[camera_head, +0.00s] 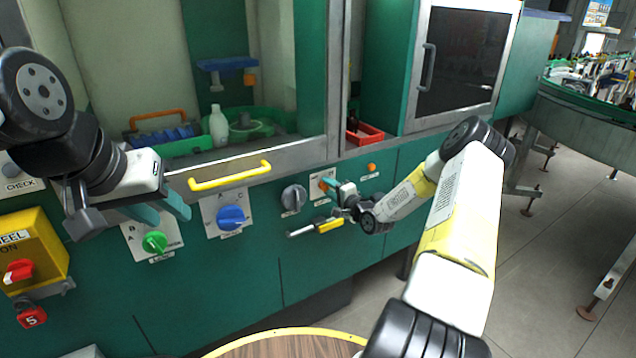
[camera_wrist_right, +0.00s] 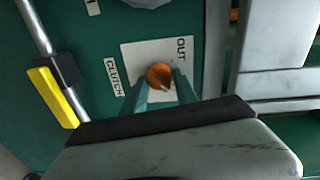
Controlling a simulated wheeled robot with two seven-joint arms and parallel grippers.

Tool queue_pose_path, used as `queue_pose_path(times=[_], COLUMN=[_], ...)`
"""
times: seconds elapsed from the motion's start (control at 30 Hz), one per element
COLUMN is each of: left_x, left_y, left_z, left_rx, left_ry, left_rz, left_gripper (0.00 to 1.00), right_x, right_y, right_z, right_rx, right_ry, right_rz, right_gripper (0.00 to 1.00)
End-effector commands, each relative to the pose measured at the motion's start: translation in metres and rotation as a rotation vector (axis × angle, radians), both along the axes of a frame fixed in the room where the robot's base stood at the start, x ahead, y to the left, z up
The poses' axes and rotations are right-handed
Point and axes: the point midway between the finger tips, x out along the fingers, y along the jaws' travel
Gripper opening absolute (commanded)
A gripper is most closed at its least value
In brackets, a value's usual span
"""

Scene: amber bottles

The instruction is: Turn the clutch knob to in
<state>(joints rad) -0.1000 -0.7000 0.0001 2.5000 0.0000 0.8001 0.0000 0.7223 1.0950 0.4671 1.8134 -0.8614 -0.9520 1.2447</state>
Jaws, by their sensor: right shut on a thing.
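The clutch knob (camera_wrist_right: 160,76) is a small orange knob on a white plate (camera_wrist_right: 186,50) in the right wrist view. The plate reads OUT at its upper right, and a CLUTCH label (camera_wrist_right: 114,78) sits to its left. My right gripper (camera_wrist_right: 160,90) has its teal fingers on both sides of the knob, shut on it. In the head view my right gripper (camera_head: 331,185) is at the green panel, partly covering the knob. My left gripper (camera_head: 160,212) is at the left, its teal fingers apart and empty in front of the panel.
A grey knob (camera_head: 293,198), a blue knob (camera_head: 232,217) and a green knob (camera_head: 155,243) sit on the panel to the left. A lever with a yellow grip (camera_head: 329,225) juts out below my right gripper. A yellow handle (camera_head: 230,177) sticks out above the knobs.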

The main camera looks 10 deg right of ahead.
Motion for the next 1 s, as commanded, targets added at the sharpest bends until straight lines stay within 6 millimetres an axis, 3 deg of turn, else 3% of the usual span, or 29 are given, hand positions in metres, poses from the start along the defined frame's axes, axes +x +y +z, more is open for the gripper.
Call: queue_pose_path(times=[0.43, 0.47, 0.57, 0.87, 1.0], left_x=[0.0, 0.0, 0.0, 0.0, 0.0], left_y=[0.0, 0.0, 0.0, 0.0, 0.0], left_z=[0.0, 0.0, 0.0, 0.0, 0.0], left_rx=[0.0, 0.0, 0.0, 0.0, 0.0], left_ry=[0.0, 0.0, 0.0, 0.0, 0.0], left_rz=[0.0, 0.0, 0.0, 0.0, 0.0], left_gripper=[0.36, 0.36, 0.36, 0.36, 0.36], right_x=[-0.001, -0.001, -0.001, -0.001, -0.011], right_y=[0.0, 0.0, 0.0, 0.0, -0.005], right_z=[-0.002, -0.002, -0.002, -0.001, 0.0], right_rx=[0.01, 0.01, 0.009, 0.009, 0.007], right_ry=[0.008, 0.008, 0.007, 0.004, 0.006], right_rz=[0.001, 0.0, 0.0, 0.0, 0.0], right_gripper=[0.0, 0.39, 0.57, 0.57, 0.57])
